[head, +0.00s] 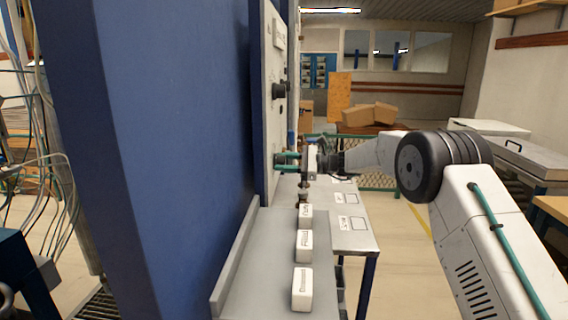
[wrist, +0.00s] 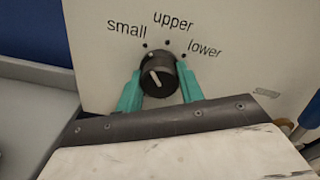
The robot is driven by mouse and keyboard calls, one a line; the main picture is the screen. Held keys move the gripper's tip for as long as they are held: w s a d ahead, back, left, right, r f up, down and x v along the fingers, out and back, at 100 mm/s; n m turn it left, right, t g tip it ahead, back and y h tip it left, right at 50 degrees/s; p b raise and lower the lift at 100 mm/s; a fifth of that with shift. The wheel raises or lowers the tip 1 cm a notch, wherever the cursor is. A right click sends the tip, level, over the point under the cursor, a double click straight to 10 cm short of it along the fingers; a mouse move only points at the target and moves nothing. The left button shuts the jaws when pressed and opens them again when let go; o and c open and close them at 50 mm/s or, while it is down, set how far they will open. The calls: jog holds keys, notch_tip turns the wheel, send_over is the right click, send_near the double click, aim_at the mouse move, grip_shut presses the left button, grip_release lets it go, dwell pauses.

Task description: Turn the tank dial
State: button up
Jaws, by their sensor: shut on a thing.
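The tank dial (wrist: 158,75) is a round black knob with a white pointer line, on a pale panel (wrist: 95,60) in the wrist view. The labels "small", "upper" and "lower" stand in an arc above it, each near a dark dot. The pointer leans up and left, roughly toward "small". My gripper (wrist: 159,80) has its teal fingers shut on the dial, one on each side. In the head view my gripper (head: 283,161) reaches the panel from the right, and the dial is mostly hidden there by the fingers.
Another black knob (head: 279,90) sits higher on the panel. Below my gripper, several small white-topped blocks (head: 304,246) stand in a row on the grey bench (head: 255,285). A blue cabinet side (head: 150,150) fills the left. Open floor (head: 400,270) lies right of the bench.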

jog(key=shift+n, duration=0.5)
jog(key=shift+d, duration=0.1)
jog(key=o, duration=1)
jog(key=d, duration=0.7)
jog(key=shift+s+d, duration=0.1)
jog(key=shift+d, duration=0.3)
